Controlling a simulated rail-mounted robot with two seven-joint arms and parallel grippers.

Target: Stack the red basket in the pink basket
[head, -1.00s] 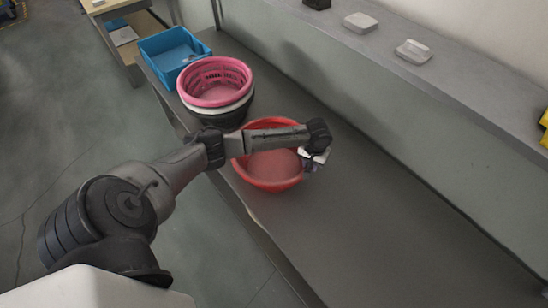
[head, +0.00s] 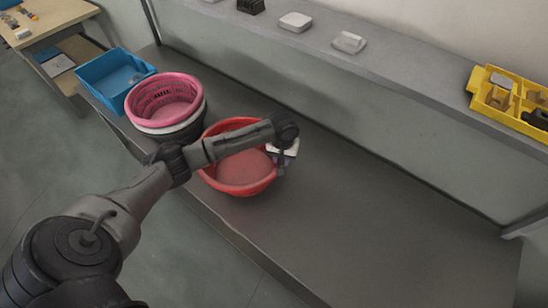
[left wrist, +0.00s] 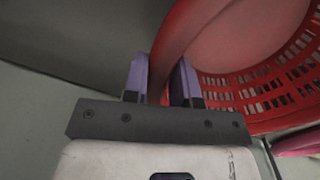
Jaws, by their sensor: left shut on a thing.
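The red basket (head: 240,178) is a round bowl-like basket over the grey bench, just right of the stack holding the pink basket (head: 165,87). I cannot tell whether its base touches the bench. The pink basket is on top of a white and black stack. My left gripper (head: 281,166) is at the red basket's right side, partly hidden by its own wrist. In the left wrist view, its purple fingers (left wrist: 163,78) are shut on the rim of the red basket (left wrist: 260,92). A pink edge (left wrist: 298,143) shows at lower right there. My right gripper is not in view.
A blue bin (head: 112,80) stands on the bench left of the stack. A shelf at the back holds pale containers (head: 296,22) and a yellow tray (head: 510,98). The bench (head: 390,230) is clear to the right.

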